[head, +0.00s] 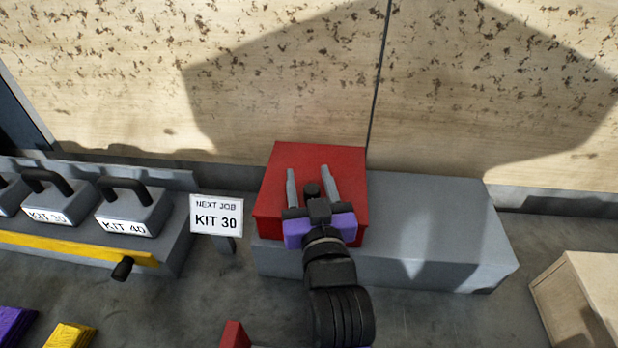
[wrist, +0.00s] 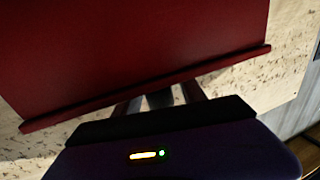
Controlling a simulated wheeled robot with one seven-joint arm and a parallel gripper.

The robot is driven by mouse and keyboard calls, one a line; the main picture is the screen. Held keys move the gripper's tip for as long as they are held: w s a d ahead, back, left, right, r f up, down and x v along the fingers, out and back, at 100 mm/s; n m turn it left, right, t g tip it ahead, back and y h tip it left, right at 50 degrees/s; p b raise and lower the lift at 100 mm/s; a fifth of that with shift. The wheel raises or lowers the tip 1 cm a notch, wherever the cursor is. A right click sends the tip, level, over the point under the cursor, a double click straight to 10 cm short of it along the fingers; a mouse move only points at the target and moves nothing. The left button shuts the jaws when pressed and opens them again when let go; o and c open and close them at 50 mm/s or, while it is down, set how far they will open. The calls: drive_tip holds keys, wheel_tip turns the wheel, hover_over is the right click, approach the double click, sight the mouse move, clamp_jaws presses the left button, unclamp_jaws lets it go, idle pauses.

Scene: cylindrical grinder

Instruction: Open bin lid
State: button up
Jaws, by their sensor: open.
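The red bin (head: 315,155) sits on the left part of a grey block, and its flat red lid (head: 266,195) is on top. In the head view my gripper (head: 310,172) is open, its two grey fingers apart and in front of the red top, with nothing between them. In the wrist view the lid (wrist: 140,50) fills the upper part as a dark red panel with a lipped edge, and the fingers (wrist: 158,100) reach toward that edge. Their tips are hidden there. I cannot tell whether they touch the lid or how far it is raised.
The grey block (head: 430,240) has a bare top right of the bin. A "KIT 30" sign (head: 216,215) and a rack of handled kit blocks (head: 132,208) stand left. A wooden box (head: 575,300) is at lower right, a small red piece (head: 235,335) at the bottom. A speckled wall (head: 480,90) stands behind.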

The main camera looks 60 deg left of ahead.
clamp_jaws()
idle(1.3)
